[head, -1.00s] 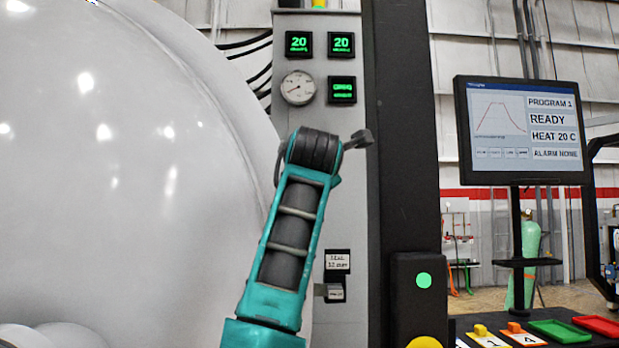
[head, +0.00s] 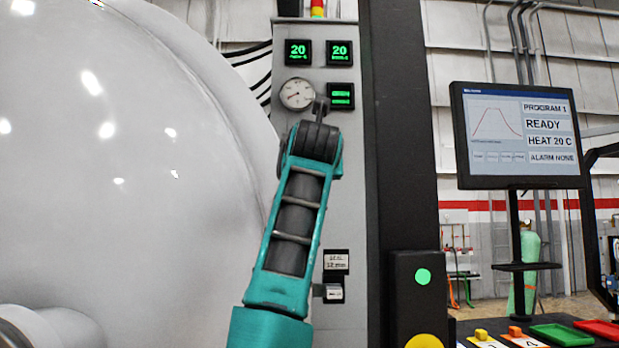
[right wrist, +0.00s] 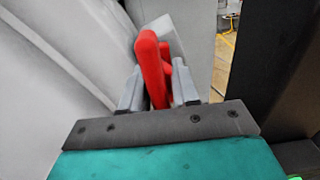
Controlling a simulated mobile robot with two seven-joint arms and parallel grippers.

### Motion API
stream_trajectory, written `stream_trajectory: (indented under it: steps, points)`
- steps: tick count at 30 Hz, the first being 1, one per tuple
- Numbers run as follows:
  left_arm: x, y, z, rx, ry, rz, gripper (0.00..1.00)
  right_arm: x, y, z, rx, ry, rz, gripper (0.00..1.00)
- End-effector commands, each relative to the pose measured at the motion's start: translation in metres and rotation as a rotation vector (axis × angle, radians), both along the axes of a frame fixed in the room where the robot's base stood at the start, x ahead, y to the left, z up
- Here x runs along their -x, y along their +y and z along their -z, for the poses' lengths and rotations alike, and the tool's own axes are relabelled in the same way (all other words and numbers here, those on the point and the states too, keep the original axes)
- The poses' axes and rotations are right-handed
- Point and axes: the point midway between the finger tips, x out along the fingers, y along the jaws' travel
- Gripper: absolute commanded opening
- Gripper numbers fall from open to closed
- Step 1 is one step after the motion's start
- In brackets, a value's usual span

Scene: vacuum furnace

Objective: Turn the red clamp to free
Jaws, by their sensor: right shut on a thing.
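The red clamp (right wrist: 150,62) shows in the right wrist view as an upright red handle, with a second red part behind it. My right gripper (right wrist: 158,82) has its two grey fingers on either side of the clamp and is shut on it. The lower part of the clamp is hidden behind the gripper body. In the head view the clamp is not visible, and only a teal and dark arm of mine stands in front of the grey panel. My left gripper is not in view.
The large white furnace shell (head: 120,150) fills the left of the head view. A grey instrument panel (head: 345,200) with a gauge (head: 297,94) and green displays stands beside it. A monitor (head: 520,135) reads READY. Small trays (head: 562,334) lie at the lower right.

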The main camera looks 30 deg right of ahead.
Motion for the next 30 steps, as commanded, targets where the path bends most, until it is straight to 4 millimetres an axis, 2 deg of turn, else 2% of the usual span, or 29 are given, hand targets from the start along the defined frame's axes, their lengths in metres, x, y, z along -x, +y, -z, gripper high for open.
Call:
stream_trajectory:
  steps: [12, 30]
  points:
    - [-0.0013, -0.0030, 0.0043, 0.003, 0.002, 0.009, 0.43, -0.0001, -0.0012, 0.0026, 0.211, 0.136, -0.001, 0.00]
    - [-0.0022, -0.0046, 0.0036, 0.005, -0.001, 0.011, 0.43, -0.0001, -0.0013, 0.0023, 0.264, 0.171, -0.001, 0.00]
